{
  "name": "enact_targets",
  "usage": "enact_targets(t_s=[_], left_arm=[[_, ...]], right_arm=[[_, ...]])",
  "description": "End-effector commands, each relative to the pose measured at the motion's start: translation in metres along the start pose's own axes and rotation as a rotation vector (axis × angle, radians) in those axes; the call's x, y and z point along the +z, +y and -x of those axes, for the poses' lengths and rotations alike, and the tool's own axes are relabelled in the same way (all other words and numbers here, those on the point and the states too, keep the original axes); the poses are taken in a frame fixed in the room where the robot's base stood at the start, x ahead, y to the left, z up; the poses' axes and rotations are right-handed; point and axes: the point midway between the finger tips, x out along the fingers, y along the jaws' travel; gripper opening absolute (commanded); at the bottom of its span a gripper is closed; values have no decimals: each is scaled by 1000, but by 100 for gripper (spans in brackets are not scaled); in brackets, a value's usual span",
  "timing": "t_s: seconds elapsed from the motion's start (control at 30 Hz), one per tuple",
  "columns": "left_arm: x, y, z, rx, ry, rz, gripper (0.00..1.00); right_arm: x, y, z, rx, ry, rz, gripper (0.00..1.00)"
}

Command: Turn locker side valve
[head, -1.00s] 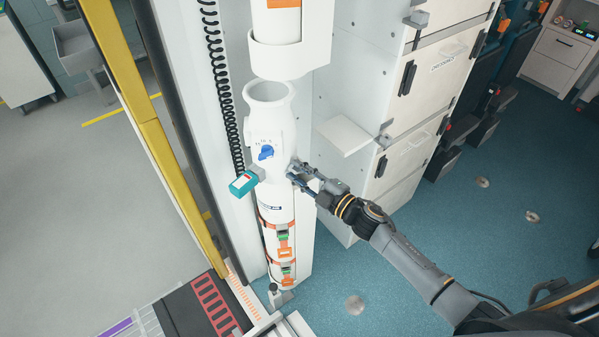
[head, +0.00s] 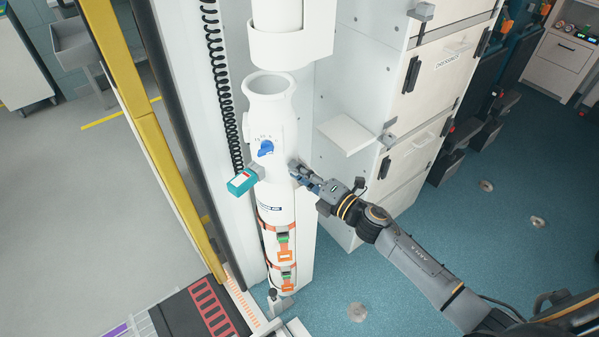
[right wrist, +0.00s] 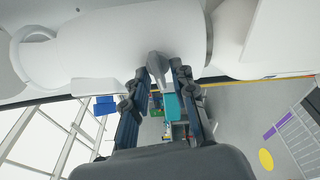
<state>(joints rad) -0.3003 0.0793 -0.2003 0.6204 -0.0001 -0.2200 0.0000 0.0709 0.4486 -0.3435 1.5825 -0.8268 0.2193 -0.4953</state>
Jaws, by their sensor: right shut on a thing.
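A white bottle-shaped cylinder (head: 277,200) stands upright against the locker column in the head view. My right gripper (head: 297,170) is at the cylinder's right side. In the right wrist view a small grey valve handle (right wrist: 157,65) sticks out from the white body between the two fingers, and my right gripper is shut on it. In the head view the gripper hides the handle. My left gripper is not in view.
A small white shelf (head: 346,135) juts out just behind and above my right wrist. White drawers (head: 430,75) with black handles stand to the right. A yellow post (head: 150,135) and coiled black cable are on the left. The blue floor (head: 430,270) at right is mostly open.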

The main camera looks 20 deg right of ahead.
Motion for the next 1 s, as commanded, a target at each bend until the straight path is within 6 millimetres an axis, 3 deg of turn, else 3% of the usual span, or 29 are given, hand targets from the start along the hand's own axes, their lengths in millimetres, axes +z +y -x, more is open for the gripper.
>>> enact_targets(t_s=[0.63,0.67,0.7,1.0], left_arm=[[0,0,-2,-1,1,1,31],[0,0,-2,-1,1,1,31],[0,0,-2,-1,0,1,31],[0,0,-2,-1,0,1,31]], right_arm=[[6,8,-2,12,-9,58,0],[6,8,-2,12,-9,58,28],[6,8,-2,12,-9,58,31],[3,5,-1,8,-4,55,31]])
